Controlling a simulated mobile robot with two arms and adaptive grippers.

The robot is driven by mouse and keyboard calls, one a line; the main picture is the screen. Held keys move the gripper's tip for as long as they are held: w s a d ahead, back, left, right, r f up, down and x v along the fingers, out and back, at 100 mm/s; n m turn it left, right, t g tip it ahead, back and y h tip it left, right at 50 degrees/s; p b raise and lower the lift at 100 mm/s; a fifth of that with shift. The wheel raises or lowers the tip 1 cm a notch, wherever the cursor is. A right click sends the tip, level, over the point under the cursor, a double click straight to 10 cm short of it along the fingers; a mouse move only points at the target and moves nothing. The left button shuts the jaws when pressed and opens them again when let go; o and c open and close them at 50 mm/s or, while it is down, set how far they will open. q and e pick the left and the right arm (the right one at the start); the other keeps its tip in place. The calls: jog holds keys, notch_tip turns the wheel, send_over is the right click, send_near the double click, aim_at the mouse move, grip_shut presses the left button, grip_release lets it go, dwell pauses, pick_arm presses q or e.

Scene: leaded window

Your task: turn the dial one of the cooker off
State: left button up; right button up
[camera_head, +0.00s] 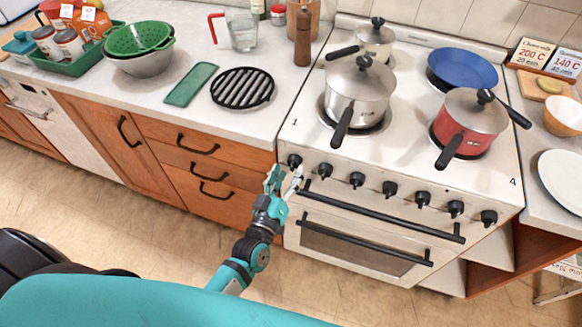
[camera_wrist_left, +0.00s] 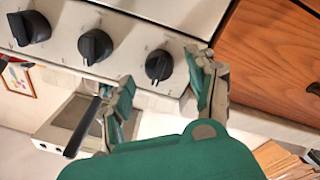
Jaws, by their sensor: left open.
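The white cooker (camera_head: 400,160) has a row of black dials along its front. Dial one (camera_head: 294,160) is the leftmost, below the printed 1, and it also shows in the left wrist view (camera_wrist_left: 159,65). My left gripper (camera_head: 286,174) is open just in front of this dial. In the left wrist view the fingertips (camera_wrist_left: 161,69) lie on either side of the dial in the picture; I cannot tell whether they touch it. The dial's off mark is too small to read. My right gripper is not in view.
A steel pot (camera_head: 358,92) and a red pot (camera_head: 470,125) stand on the front burners, handles pointing forward. A black oven handle (camera_head: 380,212) runs below the dials. Wooden drawers (camera_head: 205,165) adjoin the cooker's left side. The floor in front is clear.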

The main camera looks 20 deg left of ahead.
pick_arm(q)
jog(key=s, duration=0.9)
jog(key=shift+s+a+f, duration=0.25)
jog(key=shift+s+a, duration=0.05)
jog(key=shift+s, duration=0.05)
jog(key=shift+f, duration=0.1)
